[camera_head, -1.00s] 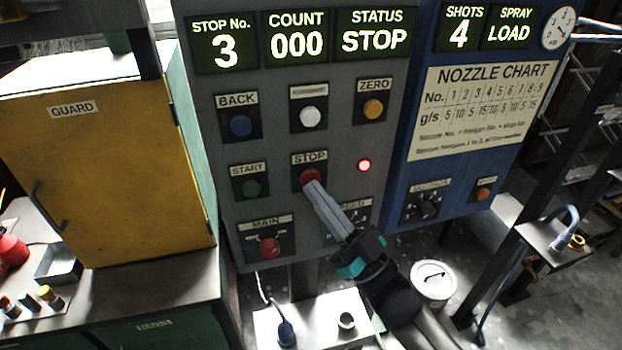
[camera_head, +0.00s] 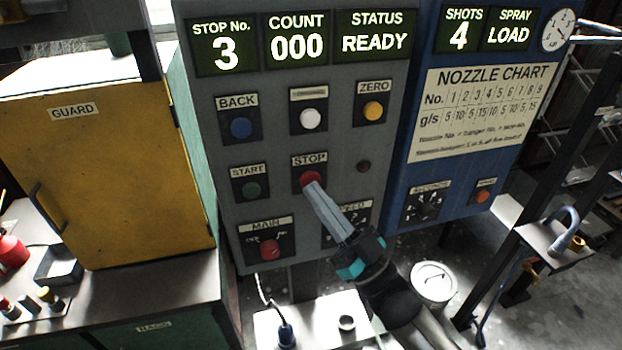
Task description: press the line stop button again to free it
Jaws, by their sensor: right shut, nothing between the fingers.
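The red stop button (camera_head: 310,177) sits under the STOP label on the grey control panel (camera_head: 290,238). My right gripper (camera_head: 311,187) is shut and empty, with its fingertips at the lower edge of the button; I cannot tell whether they touch it. The status display (camera_head: 375,32) reads READY. The lamp (camera_head: 363,166) to the right of the button is dark. My left gripper is not in view.
Close by are the green start button (camera_head: 251,189), the red main switch (camera_head: 270,248) and the speed dial (camera_head: 348,212), partly hidden by my gripper. A blue panel (camera_head: 455,180) stands to the right, a yellow guard (camera_head: 105,180) to the left.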

